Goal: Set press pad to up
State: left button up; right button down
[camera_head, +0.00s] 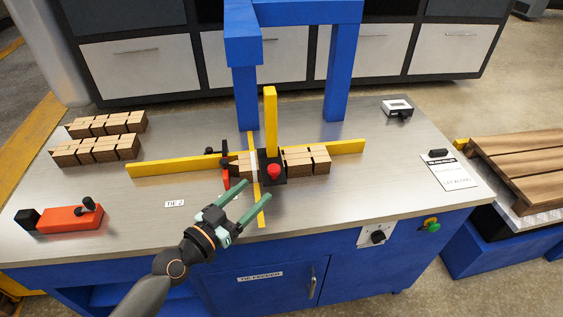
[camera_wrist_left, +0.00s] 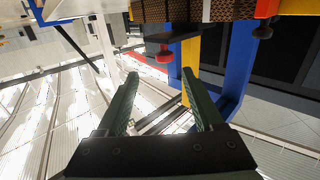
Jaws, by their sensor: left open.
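A black block with a red knob (camera_head: 274,170) on its front stands mid-table, at the foot of an upright yellow post (camera_head: 270,118). I take this to be the press pad, but no label shows. The red knob (camera_wrist_left: 163,56) also shows in the left wrist view, beyond the fingertips. My left gripper (camera_head: 257,194) is open and empty, just in front of the block and slightly left of the knob in the head view. Its two green fingers (camera_wrist_left: 160,76) are spread, and the knob appears between and past them, apart from both. My right gripper is not in view.
Wooden blocks (camera_head: 307,160) lie along a yellow rail (camera_head: 172,167), beside a red-and-black clamp (camera_head: 226,170). A blue frame (camera_head: 336,85) rises behind. Stacked wood (camera_head: 98,150) and a red tool (camera_head: 70,217) are at left.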

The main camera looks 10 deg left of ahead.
aim_at(282, 170)
pick_arm(q)
jog(key=x, duration=0.8)
jog(key=p+x, duration=0.1)
jog(key=x, duration=0.3)
jog(key=shift+w+a+r, duration=0.2)
jog(key=shift+w+r, duration=0.1)
jog(key=shift+w, duration=0.2)
grip_shut()
dwell(0.8)
